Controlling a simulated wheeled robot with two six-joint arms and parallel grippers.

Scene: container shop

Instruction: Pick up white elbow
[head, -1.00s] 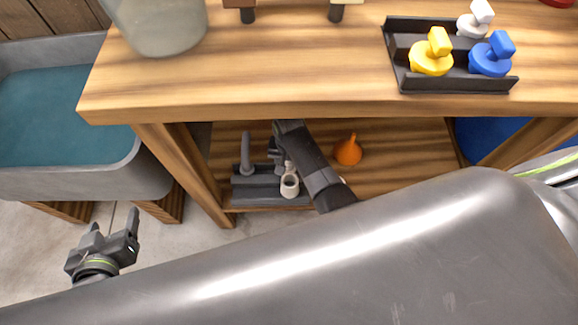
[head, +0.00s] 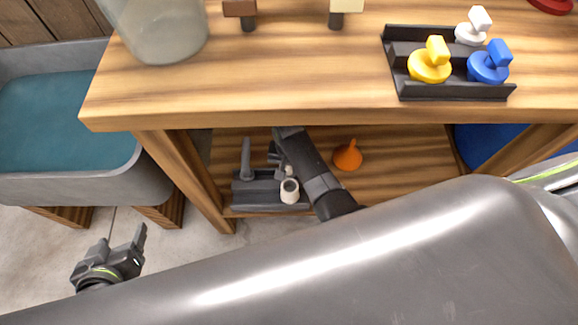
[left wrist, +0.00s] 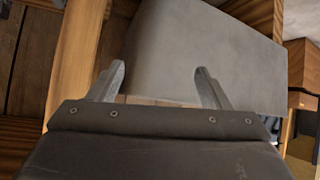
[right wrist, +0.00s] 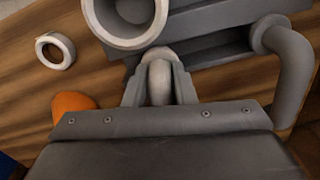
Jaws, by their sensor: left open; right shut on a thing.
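The white elbow (head: 289,191) is on the lower shelf, at the front of a dark grey rack (head: 262,189). Its round open end faces up. In the right wrist view, its wide open mouth (right wrist: 130,22) is at the top, and its narrower curved part is between my fingers. My right gripper (right wrist: 158,88) is shut on that part; in the head view the gripper (head: 278,160) is small beneath the arm. I cannot tell whether the elbow is clear of the rack. My left gripper (head: 122,247) is open and empty, left of the bench above the floor; its spread fingers (left wrist: 160,85) show in the left wrist view.
A grey pipe (right wrist: 290,70) stands beside the elbow. A pale ring (right wrist: 55,50) and an orange funnel (head: 348,155) are on the shelf. The bench top (head: 290,85) overhangs it, bearing a black tray (head: 458,93) of coloured fittings. A grey basin (head: 140,178) stands left.

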